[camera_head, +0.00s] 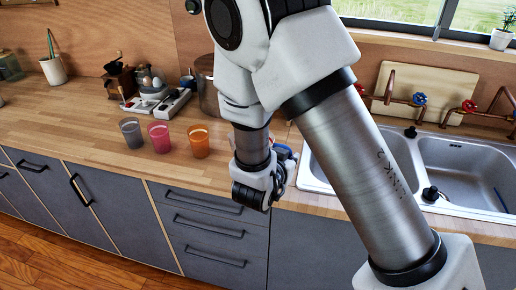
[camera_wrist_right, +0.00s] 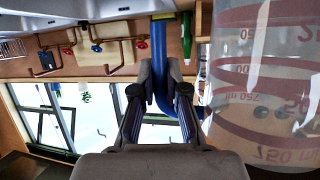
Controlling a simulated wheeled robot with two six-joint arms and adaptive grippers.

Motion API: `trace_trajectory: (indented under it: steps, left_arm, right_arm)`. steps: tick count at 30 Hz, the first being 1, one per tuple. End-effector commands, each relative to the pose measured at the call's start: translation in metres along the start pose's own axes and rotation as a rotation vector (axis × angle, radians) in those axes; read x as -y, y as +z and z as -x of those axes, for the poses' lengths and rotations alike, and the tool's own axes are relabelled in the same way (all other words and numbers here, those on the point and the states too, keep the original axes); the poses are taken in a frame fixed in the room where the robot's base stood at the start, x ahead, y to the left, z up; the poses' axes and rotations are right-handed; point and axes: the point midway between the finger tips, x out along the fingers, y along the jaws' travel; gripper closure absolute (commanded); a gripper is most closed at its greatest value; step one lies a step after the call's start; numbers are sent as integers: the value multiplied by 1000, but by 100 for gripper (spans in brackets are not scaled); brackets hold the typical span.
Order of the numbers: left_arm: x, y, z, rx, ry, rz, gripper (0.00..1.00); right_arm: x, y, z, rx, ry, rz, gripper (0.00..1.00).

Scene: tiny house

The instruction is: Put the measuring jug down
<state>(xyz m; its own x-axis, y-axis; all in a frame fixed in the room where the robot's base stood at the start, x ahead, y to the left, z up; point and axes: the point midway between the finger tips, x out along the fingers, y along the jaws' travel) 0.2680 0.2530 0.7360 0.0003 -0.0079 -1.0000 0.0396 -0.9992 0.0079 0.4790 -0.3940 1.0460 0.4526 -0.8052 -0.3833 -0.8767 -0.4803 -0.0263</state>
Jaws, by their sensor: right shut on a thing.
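The measuring jug (camera_wrist_right: 262,90) is clear with red markings and fills the right side of the right wrist view. Its blue handle (camera_wrist_right: 160,62) runs between the fingertips. My right gripper (camera_wrist_right: 165,85) is shut on this handle. In the head view my right gripper (camera_head: 263,185) is at the front edge of the counter, left of the sink. The jug is mostly hidden there behind the gripper; only a bit of blue (camera_head: 284,152) shows beside it. I cannot tell whether the jug touches the counter. My left gripper is in neither view.
The wooden counter (camera_head: 75,115) is clear at front left. A grey cup (camera_head: 132,133), a pink cup (camera_head: 160,138) and an orange cup (camera_head: 199,142) stand left of the gripper. A pot (camera_head: 207,88) is behind it. A double sink (camera_head: 465,170) with red pipes lies to the right.

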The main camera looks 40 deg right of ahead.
Motion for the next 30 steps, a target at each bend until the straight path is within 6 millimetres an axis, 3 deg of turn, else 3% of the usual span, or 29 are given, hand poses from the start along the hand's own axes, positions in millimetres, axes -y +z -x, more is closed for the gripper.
trace_trajectory:
  steps: [9,13,17,23,30]
  left_arm:
    - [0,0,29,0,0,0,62]
    - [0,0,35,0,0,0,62]
    - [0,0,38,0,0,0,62]
    - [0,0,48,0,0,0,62]
    - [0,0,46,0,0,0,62]
  right_arm:
    - [68,-17,-55,-3,-1,-3,100]
    - [87,-19,-72,-2,-2,-1,100]
    - [94,-15,-80,-2,-1,3,100]
    - [94,11,-91,-3,-1,4,100]
    - [94,14,-92,-4,-3,0,100]
